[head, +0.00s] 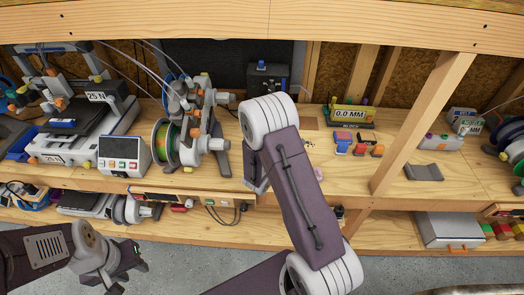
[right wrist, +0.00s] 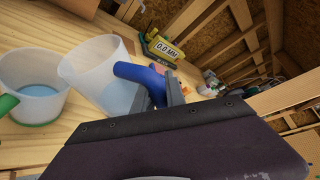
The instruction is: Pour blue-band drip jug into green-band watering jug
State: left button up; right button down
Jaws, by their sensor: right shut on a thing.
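The blue-band drip jug (right wrist: 95,75) is a clear cup with a thick blue handle, seen in the right wrist view. My right gripper (right wrist: 166,93) is shut on that handle. The jug leans, with bluish liquid low inside. Just left of it is the green-band watering jug (right wrist: 38,82), upright on the wooden bench, with a green handle and pale blue liquid inside. The two jugs are close; whether they touch I cannot tell. In the head view my right arm hides both jugs. My left gripper (head: 112,286) is low at the left, away from the bench; its jaws are unclear.
A printer (head: 88,120), a control box (head: 124,155) and a spool stand (head: 190,130) fill the bench left of my right arm. A yellow gauge reading 0.0 MM (head: 350,115) stands to the right. A wooden post (head: 420,125) rises beyond it.

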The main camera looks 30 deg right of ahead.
jog(key=shift+r, duration=0.1)
jog(key=shift+w+a+n+h, duration=0.35)
jog(key=shift+n+h, duration=0.05)
jog(key=shift+n, duration=0.2)
dwell(0.5)
jog(key=shift+w+a+r+n+g+h+p, duration=0.2)
jog(key=shift+r+n+p, duration=0.2)
jog(key=shift+p, duration=0.2)
jog(key=shift+w+a+r+n+g+h+p, duration=0.1)
jog(key=shift+w+a+r+n+h+p, duration=0.1)
jog(key=shift+r+n+p, duration=0.3)
jog(key=shift+w+a+r+n+h+p, duration=0.25)
jog(key=shift+w+a+r+n+p, duration=0.1)
jog(key=shift+w+a+p, duration=0.2)
jog(key=shift+w+a+r+n+h+p, duration=0.25)
jog(key=shift+w+a+r+n+p, duration=0.15)
jog(key=shift+w+a, duration=0.1)
dwell(2.0)
jog(key=shift+w+a+r+n+h+p, duration=0.4)
jog(key=shift+w+a+r+n+p, duration=0.25)
jog(key=shift+n, duration=0.3)
dwell(1.3)
